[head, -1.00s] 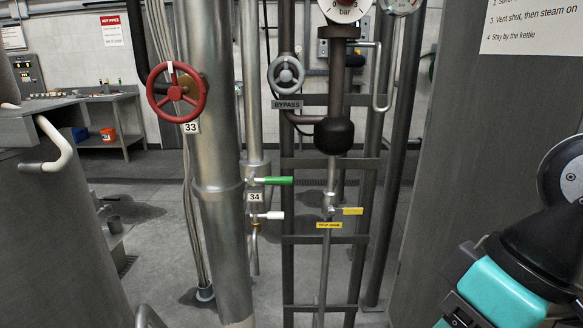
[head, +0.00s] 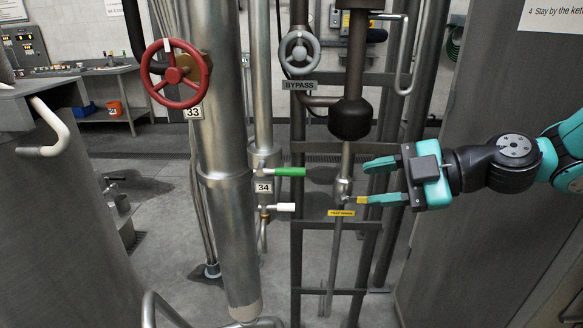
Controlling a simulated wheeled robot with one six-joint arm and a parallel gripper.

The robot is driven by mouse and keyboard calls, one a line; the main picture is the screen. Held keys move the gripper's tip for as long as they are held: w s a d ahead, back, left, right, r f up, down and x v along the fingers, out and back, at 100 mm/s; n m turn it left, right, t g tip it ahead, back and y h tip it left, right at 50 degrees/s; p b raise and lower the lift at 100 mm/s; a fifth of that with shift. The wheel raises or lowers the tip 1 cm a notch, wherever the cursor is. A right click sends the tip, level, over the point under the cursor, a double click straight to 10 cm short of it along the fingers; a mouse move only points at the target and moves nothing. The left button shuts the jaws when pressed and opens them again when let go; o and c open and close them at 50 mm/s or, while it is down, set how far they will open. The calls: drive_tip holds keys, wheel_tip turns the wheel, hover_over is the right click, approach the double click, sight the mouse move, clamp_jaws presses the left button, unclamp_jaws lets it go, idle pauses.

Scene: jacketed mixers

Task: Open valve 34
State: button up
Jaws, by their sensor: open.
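The tag 34 (head: 264,188) is on a pipe in the middle of the head view. A green lever (head: 290,171) sticks out to the right just above it, level. A shorter white lever (head: 285,207) sticks out to the right just below it. Which lever the tag belongs to is not certain from the picture. My gripper (head: 364,183) is to the right of both levers, pointing left, with its two fingers spread and nothing between them. It is apart from the green lever.
A red handwheel (head: 174,73) tagged 33, a grey BYPASS handwheel (head: 299,53) and a black bulb (head: 350,119) are nearby. Upright frame posts stand behind.

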sight(302, 171)
drive_tip(key=shift+n+t+y, duration=0.6)
drive_tip(key=shift+n+t, duration=0.3)
drive_tip(key=w+p+x, duration=0.1)
drive_tip(key=p+x, duration=0.1)
drive_tip(key=x, duration=0.3)
drive_tip(key=w+p+x, duration=0.1)
drive_tip(key=p+x, duration=0.1)
drive_tip(key=x, duration=0.2)
drive_tip(key=w+d+p+x, duration=0.1)
drive_tip(key=p+x, duration=0.1)
drive_tip(key=x, duration=0.3)
drive_tip(key=shift+w+a+r, duration=0.15)
drive_tip(key=shift+w+a, duration=0.05)
drive_tip(key=shift+a, duration=0.1)
drive_tip(key=shift+p+x, duration=0.4)
drive_tip(key=shift+x, duration=0.4)
drive_tip(key=shift+d, duration=0.1)
drive_tip(key=shift+c, duration=0.3)
clamp_jaws()
